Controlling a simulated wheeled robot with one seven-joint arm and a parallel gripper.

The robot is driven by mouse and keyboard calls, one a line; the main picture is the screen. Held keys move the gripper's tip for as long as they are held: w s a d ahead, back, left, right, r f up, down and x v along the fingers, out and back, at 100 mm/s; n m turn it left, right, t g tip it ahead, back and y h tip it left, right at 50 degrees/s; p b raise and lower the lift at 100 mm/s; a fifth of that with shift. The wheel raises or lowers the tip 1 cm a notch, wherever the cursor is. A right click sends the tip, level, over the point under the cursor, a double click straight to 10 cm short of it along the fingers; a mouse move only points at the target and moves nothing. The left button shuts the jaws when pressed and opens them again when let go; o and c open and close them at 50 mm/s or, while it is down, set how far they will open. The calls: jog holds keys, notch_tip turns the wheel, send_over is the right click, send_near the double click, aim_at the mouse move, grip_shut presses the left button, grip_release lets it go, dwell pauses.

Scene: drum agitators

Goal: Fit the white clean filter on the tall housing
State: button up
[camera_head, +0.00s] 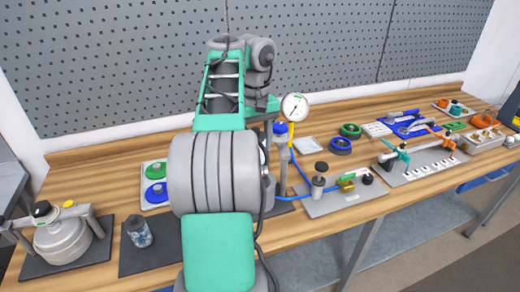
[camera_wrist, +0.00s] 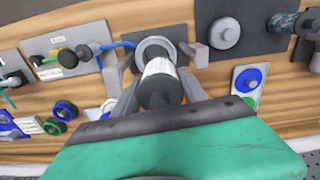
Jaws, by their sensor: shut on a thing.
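My gripper (camera_wrist: 160,86) has its fingers on both sides of a white pleated filter (camera_wrist: 160,67), with a dark round cap towards the camera. In the wrist view a grey ring (camera_wrist: 153,41) shows just beyond the filter, overlapped by it. It looks like the rim of the tall housing. I cannot tell whether the filter touches it or is inside it. In the head view my arm hides the gripper and the filter. A grey upright with a blue top (camera_head: 281,130) stands just right of my arm, by a gauge; its link to the housing is unclear.
A pressure gauge (camera_head: 295,107) stands up close to my arm. A blue hose (camera_head: 300,172) runs right to a plate with fittings (camera_head: 325,203).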

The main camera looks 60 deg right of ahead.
jog(key=shift+s+d+f, duration=0.2)
jog(key=shift+s+f, duration=0.15)
jog(key=shift+s, duration=0.2)
notch_tip(320, 180, down, 5)
jog(key=b, duration=0.4)
jog(key=shift+r+b, duration=0.2)
jog(key=shift+b, duration=0.2)
jog(key=shift+a, duration=0.1)
jog(key=shift+f+b, duration=2.55)
jog(key=shift+b, duration=0.1)
jog(key=shift+f, duration=0.15)
jog(key=shift+f+b, duration=0.4)
jog(key=shift+b, duration=0.2)
jog(key=o, duration=1.6)
jog(key=shift+f, duration=0.1)
jog(key=shift+c, duration=0.2)
notch_tip(320, 180, up, 8)
jog(key=p, duration=0.7)
